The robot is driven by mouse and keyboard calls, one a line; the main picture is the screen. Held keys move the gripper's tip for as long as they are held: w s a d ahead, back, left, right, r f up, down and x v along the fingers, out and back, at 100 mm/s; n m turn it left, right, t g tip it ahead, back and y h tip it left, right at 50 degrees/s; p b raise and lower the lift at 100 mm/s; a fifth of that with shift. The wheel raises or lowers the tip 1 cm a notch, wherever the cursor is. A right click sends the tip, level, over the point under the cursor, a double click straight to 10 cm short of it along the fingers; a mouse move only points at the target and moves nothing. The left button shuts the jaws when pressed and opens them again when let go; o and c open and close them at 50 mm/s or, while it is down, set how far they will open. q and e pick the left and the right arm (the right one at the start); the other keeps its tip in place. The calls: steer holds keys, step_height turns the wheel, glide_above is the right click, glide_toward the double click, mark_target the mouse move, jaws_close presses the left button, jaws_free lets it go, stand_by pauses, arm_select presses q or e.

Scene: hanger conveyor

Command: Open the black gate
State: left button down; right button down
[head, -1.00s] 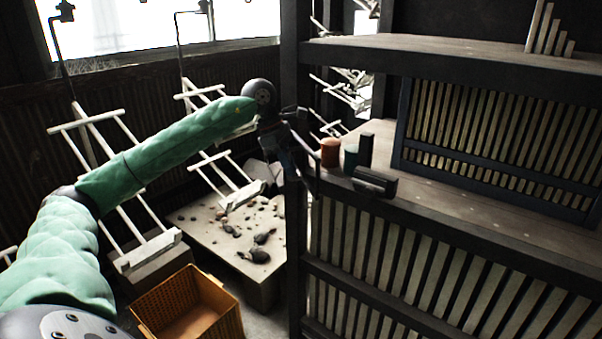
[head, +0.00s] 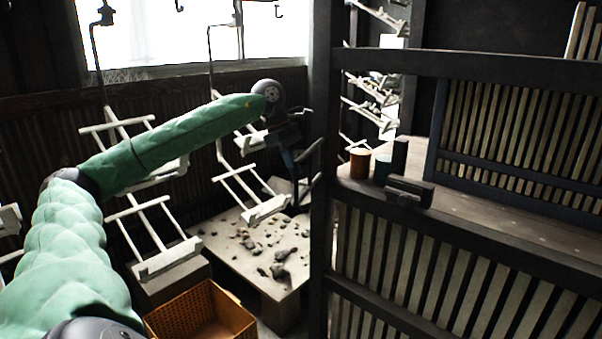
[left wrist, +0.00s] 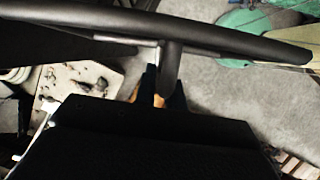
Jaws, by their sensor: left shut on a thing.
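My left gripper (head: 303,160) is at the end of the green-sleeved arm, just left of a dark upright post (head: 321,200). It is shut on a black bar (left wrist: 200,30), which crosses the top of the left wrist view with a short stem below it. Dark framing with pale slats (head: 400,275) stands right of the post. I cannot tell which dark part is the black gate, or whether the held bar belongs to it. My right gripper is not in view.
White hangers (head: 150,240) hang on hooks at the left. A pale low platform (head: 225,230) holds several stones, and a yellow crate (head: 235,320) stands in front. A brown cup (head: 360,163) and dark blocks (head: 410,190) sit on the wooden ledge (head: 480,210).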

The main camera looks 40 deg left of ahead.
arm_select(q)
steer(key=shift+a+r, duration=0.1)
steer(key=shift+a, duration=0.8)
steer(key=shift+w, duration=0.1)
steer(key=c, duration=1.5)
jaws_free()
steer(key=shift+w, duration=0.1)
steer(key=shift+v, duration=3.85)
